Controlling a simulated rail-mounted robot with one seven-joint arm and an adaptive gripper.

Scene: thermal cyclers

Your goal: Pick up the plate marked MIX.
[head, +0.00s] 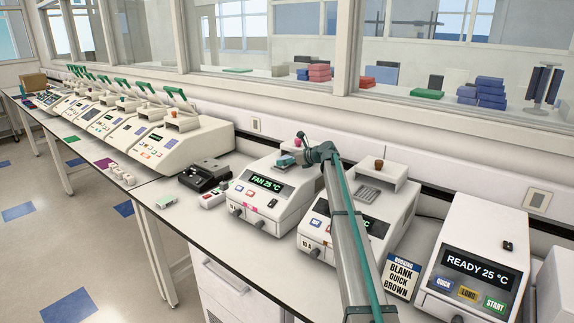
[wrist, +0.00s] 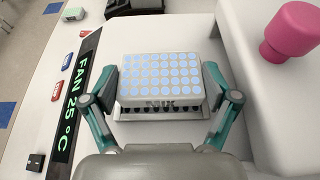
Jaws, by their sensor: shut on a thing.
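The plate (wrist: 160,80) is a pale grey block with rows of light blue wells. Dark lettering on its near side looks like MIX but is partly blurred. It is at the metal block (wrist: 160,111) of the white cycler (head: 265,200) whose display reads FAN 25 °C. My gripper (wrist: 162,86) is shut on the plate, one teal finger against each short side. In the head view my gripper (head: 300,156) is over that cycler's back, and the plate (head: 286,160) shows only as a small bluish patch. I cannot tell whether the plate is clear of the block.
A pink knob (wrist: 290,30) on the raised white lid part stands close right in the wrist view. Another cycler (head: 380,205) is partly behind my arm, and a READY 25 °C cycler (head: 472,265) is farther right. A small dark device (head: 203,175) stands left. A BLANK QUICK BROWN sign (head: 401,279) leans in front.

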